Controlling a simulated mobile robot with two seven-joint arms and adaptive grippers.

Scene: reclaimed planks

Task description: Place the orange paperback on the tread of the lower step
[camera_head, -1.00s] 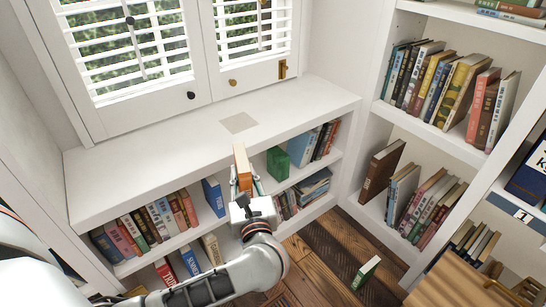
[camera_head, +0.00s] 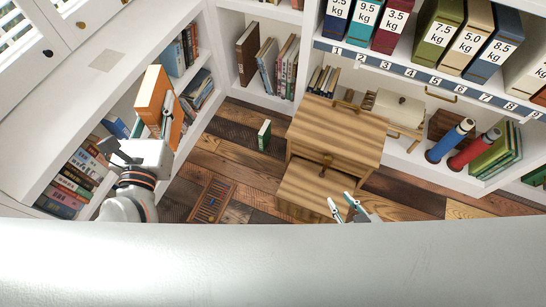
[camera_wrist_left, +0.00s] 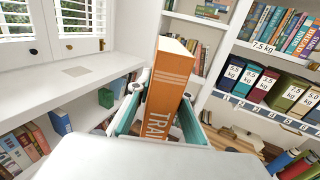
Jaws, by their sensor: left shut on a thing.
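My left gripper (camera_head: 150,138) is shut on the orange paperback (camera_head: 157,100) and holds it upright in the air beside the white window bench. In the left wrist view the paperback (camera_wrist_left: 168,92) stands between the two teal finger pads, its lettered spine toward the camera. The wooden step stool is right of the middle in the head view. Its lower step (camera_head: 305,188) sits in front of and below the upper step (camera_head: 335,128), and its visible tread is bare. My right gripper (camera_head: 350,207) is open and empty, its fingertips just over the lower step's right front in the picture.
A small green book (camera_head: 264,135) stands on the plank floor left of the stool. A brown slatted panel (camera_head: 212,202) lies on the floor. Shelves with books and numbered kg binders (camera_head: 443,32) line the back. Blue (camera_head: 450,140) and red (camera_head: 474,150) rolls stand at right.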

